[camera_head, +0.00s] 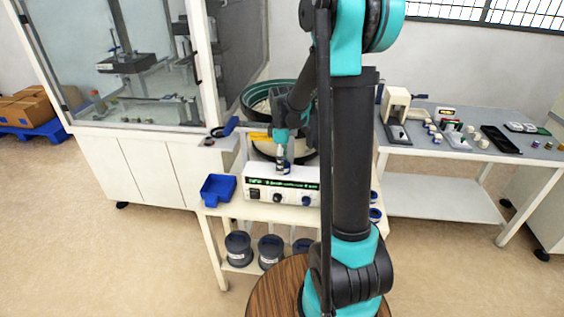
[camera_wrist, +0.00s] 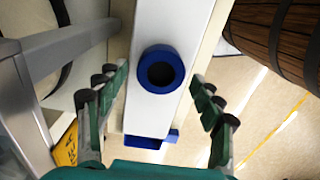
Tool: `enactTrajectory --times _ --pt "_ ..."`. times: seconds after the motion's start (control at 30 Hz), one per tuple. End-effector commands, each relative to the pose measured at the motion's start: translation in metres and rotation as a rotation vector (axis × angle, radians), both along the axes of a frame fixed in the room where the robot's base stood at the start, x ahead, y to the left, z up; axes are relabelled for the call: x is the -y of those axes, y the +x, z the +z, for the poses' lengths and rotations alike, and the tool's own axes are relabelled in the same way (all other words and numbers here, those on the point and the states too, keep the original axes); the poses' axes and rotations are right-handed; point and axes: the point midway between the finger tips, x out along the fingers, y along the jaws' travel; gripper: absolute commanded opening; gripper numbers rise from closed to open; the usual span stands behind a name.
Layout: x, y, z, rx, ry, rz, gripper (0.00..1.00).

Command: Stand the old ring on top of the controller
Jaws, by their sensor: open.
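The controller (camera_head: 283,190) is a white box with a green display and knobs, standing on the cart. In the wrist view, a thick blue ring (camera_wrist: 161,72) with a dark hole rests on a long white surface (camera_wrist: 157,108), which looks like the controller's top. The ring's hole faces the camera. My gripper (camera_head: 282,156) points down just above the controller. Its fingers are spread, one on each side of the ring in the wrist view, with gaps between. In the head view the ring is too small and covered to make out clearly.
A blue bin (camera_head: 218,188) stands left of the controller. A green-rimmed bowl feeder (camera_head: 256,92) is behind. A glass-walled cabinet (camera_head: 135,75) stands at left, and a table (camera_head: 478,150) with small parts at right. Dark pots (camera_head: 270,250) sit on the lower shelf.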

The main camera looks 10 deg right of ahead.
Motion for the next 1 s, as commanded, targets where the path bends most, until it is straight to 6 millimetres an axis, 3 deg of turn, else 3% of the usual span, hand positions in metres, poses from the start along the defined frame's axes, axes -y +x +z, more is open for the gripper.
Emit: enactTrajectory --times 0.27,0.73,1.0 --pt "0.0 0.0 0.02 0.0 0.0 0.0 0.67" --pt "0.0 0.0 0.105 0.0 0.0 0.0 0.67" --pt "0.002 -0.007 0.119 0.01 0.001 -0.034 0.67"
